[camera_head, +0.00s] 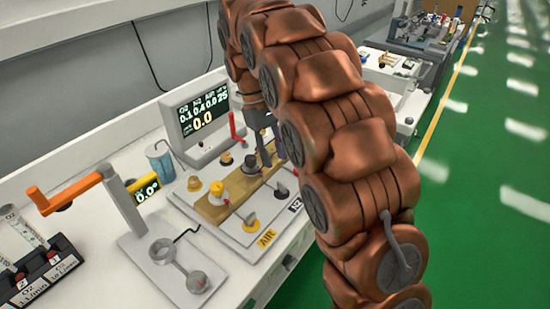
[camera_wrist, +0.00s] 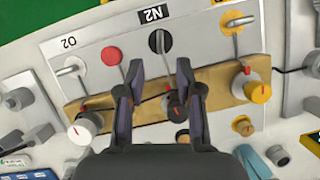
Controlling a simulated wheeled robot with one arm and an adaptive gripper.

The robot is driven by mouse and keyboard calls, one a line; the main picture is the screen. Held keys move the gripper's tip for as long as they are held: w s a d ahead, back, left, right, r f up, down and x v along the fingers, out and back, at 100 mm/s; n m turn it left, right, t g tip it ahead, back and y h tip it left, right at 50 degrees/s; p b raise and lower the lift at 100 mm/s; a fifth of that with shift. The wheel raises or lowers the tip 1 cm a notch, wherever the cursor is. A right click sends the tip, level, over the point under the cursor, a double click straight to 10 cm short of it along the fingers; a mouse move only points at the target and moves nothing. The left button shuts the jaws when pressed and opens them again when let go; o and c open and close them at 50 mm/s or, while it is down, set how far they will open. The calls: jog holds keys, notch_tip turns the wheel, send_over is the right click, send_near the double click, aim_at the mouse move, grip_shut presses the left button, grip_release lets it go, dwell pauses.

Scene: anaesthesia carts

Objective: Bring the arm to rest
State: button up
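My copper-coloured arm (camera_head: 345,130) arches over the bench, its end hanging above the gas panel (camera_head: 222,228). My gripper (camera_head: 267,150) points down at the panel near a dark knob (camera_head: 251,164). In the wrist view my gripper (camera_wrist: 160,70) has its two fingers apart with a clear gap. The dark knob (camera_wrist: 175,106) with a red mark shows between them, nearer the right finger; I cannot tell whether they touch. The N2 label (camera_wrist: 151,13) and a black round fitting (camera_wrist: 160,40) lie beyond the fingertips. The arm hides part of the panel's right side.
A monitor (camera_head: 203,115) stands behind the panel. A white knob (camera_wrist: 85,127) and a yellow knob (camera_wrist: 258,91) flank the middle one. The green floor (camera_head: 490,190) at right looks clear.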

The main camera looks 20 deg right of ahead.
jog(key=shift+s, duration=0.1)
dwell(0.4)
jog(key=s+d+m+t+y+p, duration=0.1)
jog(key=s+m+p, duration=0.3)
jog(key=s, duration=2.6)
jog(key=shift+d+r+m+t+y+p, duration=0.15)
jog(key=shift+d+m+t+y+p, duration=0.15)
jog(key=shift+d+t+y+p, duration=0.25)
jog(key=shift+s+a, duration=0.1)
jog(key=shift+o, duration=0.6)
jog(key=shift+a, duration=0.1)
